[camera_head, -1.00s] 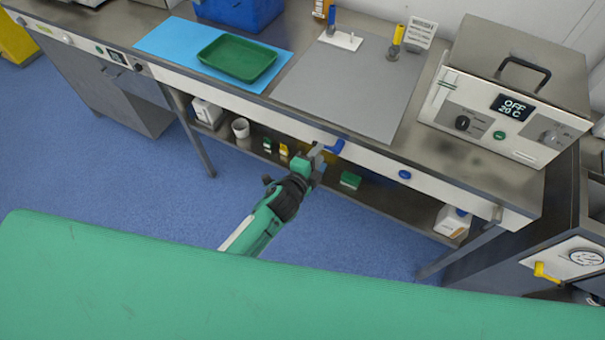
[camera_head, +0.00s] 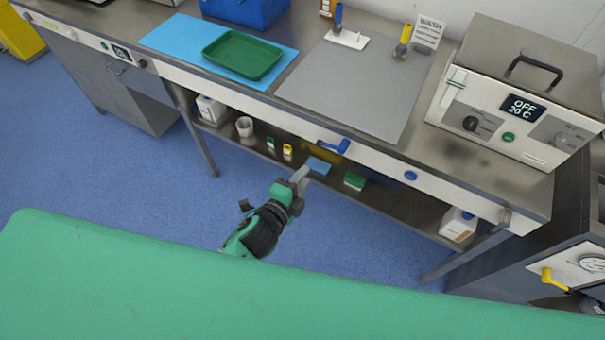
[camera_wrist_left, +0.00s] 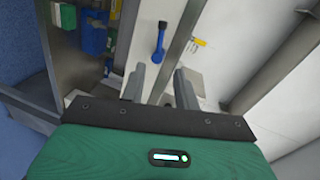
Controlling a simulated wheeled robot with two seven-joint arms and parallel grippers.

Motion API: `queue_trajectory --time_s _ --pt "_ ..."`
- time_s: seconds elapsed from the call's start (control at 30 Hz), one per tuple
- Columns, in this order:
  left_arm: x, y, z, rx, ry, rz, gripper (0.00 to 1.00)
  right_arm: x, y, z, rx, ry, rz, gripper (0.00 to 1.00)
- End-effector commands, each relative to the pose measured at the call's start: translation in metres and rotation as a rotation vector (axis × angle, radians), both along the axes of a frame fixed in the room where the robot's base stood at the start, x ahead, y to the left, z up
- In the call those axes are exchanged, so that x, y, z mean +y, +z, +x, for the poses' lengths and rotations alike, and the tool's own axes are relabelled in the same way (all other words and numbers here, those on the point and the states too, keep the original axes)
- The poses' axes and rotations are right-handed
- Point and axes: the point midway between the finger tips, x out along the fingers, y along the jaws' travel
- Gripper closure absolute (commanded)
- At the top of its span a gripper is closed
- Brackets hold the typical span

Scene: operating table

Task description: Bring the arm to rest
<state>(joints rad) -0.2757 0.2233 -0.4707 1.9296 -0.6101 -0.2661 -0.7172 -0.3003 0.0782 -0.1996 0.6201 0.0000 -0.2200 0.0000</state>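My left gripper (camera_head: 300,177) is in front of the workbench, above the blue floor, and apart from the bench in the head view. In the left wrist view its two fingers (camera_wrist_left: 160,85) stand apart with nothing between them. A blue handle (camera_wrist_left: 160,40) on the bench front shows beyond the fingers; in the head view the blue handle (camera_head: 333,147) is up and right of the gripper. My right gripper is in neither view.
The bench top holds a green tray (camera_head: 243,54) on a blue mat, a grey mat (camera_head: 352,92) and a water bath (camera_head: 512,90) reading OFF 20 C. A shelf (camera_head: 400,207) below carries bottles and small boxes. Blue floor (camera_head: 150,180) lies open at left.

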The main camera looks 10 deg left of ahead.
Motion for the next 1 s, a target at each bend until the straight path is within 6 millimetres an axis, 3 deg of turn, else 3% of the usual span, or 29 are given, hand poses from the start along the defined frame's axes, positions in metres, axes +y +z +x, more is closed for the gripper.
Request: queue_trajectory --time_s 0.27,0.37,0.47,0.67,0.8,0.87,1.0 --pt "0.000 -0.001 0.000 0.003 0.001 -0.001 0.69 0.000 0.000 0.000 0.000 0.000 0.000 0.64" --pt "0.003 -0.018 0.000 0.038 0.012 -0.013 0.69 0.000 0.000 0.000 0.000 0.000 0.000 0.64" --pt "0.013 -0.062 -0.002 0.137 0.046 -0.049 0.69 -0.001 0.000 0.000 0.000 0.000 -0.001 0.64" --pt "0.053 -0.201 -0.035 0.455 0.206 -0.188 0.69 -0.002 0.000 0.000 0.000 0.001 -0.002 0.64" --pt "0.085 -0.292 -0.083 0.673 0.364 -0.298 0.69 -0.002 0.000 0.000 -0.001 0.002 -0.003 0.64" --pt "0.099 -0.327 -0.109 0.761 0.442 -0.345 0.69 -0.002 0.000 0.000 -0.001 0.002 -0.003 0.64" --pt "0.130 -0.400 -0.182 0.954 0.647 -0.451 0.69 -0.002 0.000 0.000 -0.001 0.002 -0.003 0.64"
